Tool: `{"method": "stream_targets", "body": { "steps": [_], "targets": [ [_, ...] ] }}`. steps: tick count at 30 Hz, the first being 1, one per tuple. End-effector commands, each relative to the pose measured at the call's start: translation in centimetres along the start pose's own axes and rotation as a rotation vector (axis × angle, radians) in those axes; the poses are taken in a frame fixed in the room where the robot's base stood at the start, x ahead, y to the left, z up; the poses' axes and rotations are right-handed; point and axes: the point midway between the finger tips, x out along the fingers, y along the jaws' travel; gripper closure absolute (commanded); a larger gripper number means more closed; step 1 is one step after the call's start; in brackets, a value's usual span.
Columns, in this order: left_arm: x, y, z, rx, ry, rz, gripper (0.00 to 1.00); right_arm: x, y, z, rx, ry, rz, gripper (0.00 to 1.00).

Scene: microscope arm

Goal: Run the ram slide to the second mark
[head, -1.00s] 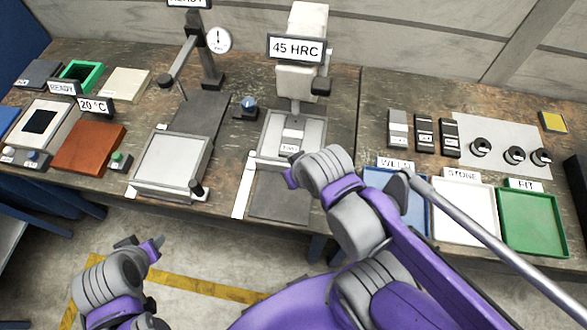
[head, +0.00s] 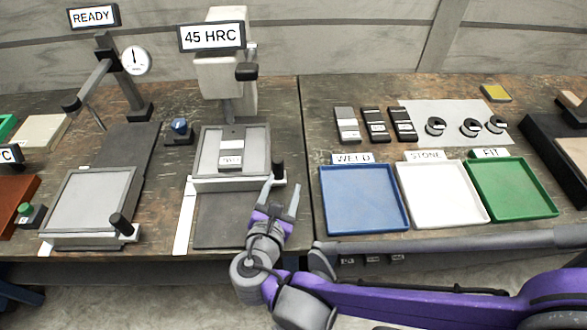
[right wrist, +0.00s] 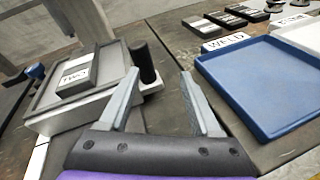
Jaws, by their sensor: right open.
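A grey slide (head: 262,150) sits on the bench under the column of the "45 HRC" tester (head: 222,75). A labelled block (head: 231,150) lies on the slide. A black knob (head: 278,170) stands at its front right corner; the knob also shows in the right wrist view (right wrist: 147,63). A white strip (head: 184,222) runs along the left of the dark track (head: 225,222); I cannot make out marks on it. My right gripper (head: 280,192) is open and empty, its fingers just in front of the knob, with no clear contact. My left gripper is out of view.
Blue (head: 363,198), white (head: 441,195) and green (head: 512,188) trays stand to the right of my right gripper. At the left is another plate slide (head: 92,198) with a black knob (head: 121,224), below a dial gauge (head: 135,60). The dark track before the tester's slide is clear.

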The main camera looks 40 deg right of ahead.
Motion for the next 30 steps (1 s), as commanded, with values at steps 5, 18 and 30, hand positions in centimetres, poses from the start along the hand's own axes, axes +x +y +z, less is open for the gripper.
{"method": "stream_targets", "body": {
  "steps": [5,18,30],
  "targets": [
    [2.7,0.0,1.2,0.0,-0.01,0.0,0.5,-0.9,2.5,-0.6,-0.237,-0.174,0.086,0.36],
    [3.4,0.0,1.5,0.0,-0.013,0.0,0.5,2.6,3.7,0.9,-0.307,-0.238,0.096,0.36],
    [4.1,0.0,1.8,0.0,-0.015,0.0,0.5,8.5,4.6,2.1,-0.305,-0.236,0.1,0.36]
  ]
}}
